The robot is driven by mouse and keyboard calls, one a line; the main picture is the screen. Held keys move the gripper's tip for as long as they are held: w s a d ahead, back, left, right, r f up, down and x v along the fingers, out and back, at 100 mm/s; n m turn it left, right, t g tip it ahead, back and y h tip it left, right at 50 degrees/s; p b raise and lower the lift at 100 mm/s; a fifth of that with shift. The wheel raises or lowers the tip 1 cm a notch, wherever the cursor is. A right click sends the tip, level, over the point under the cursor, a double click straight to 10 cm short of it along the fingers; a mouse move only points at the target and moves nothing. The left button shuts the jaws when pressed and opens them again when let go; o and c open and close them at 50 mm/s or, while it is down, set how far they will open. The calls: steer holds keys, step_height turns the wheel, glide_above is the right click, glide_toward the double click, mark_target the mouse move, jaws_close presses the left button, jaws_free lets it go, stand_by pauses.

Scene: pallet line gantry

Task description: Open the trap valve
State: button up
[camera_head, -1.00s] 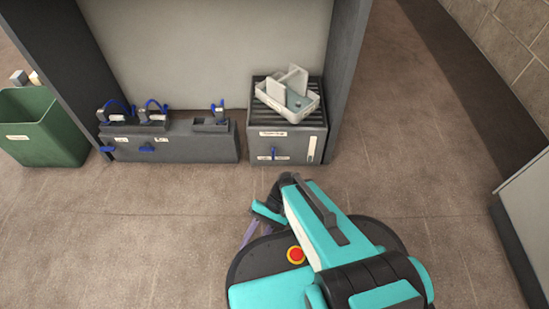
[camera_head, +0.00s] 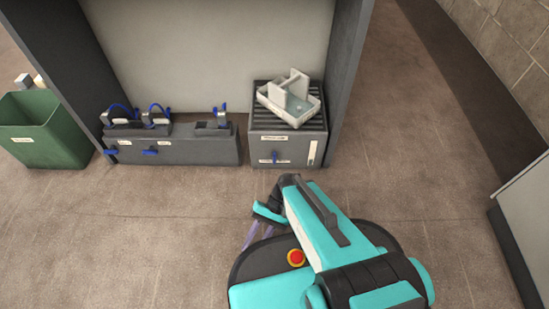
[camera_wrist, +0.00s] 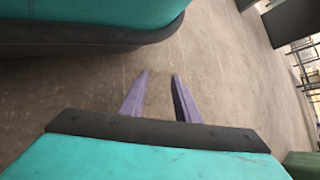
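A grey cabinet (camera_head: 258,151) with a slatted top stands on the floor ahead. Its front has a small blue handle (camera_head: 275,157) pointing upward beside a white label; the label is too small to read, so I cannot tell if this is the trap valve. Left of it, a low grey unit (camera_head: 200,151) has two blue handles on its front, one at the left end (camera_head: 111,151) and one further right (camera_head: 151,152). My gripper (camera_head: 257,233) is in front of the cabinet, apart from it. In the wrist view its purple fingers (camera_wrist: 160,74) are spread, empty, over bare floor.
A white tray (camera_head: 274,103) with upright plates sits on the cabinet. Clamp-like parts with blue loops (camera_head: 122,112) sit on the low unit. A green bin (camera_head: 45,145) stands at left. Dark posts (camera_head: 352,70) flank the recess. Floor between me and the units is clear.

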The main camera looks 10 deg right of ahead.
steer(key=s+d+r+n+h+p, duration=0.1)
steer(key=d+r+p, duration=0.4)
steer(key=r+p, duration=1.1)
steer(key=s+d+r+n+t+h+p, duration=0.1)
steer(key=d+r+h+p, duration=0.3)
steer(key=r+p, duration=1.2)
steer(key=s+d+r+h+p, duration=0.1)
steer(key=d+r+h+p, duration=0.2)
steer(key=r+p, duration=1.3)
steer(key=d+p, duration=0.3)
steer(key=p, duration=0.9)
steer(key=shift+r+n+t, duration=0.3)
steer(key=shift+n, duration=0.1)
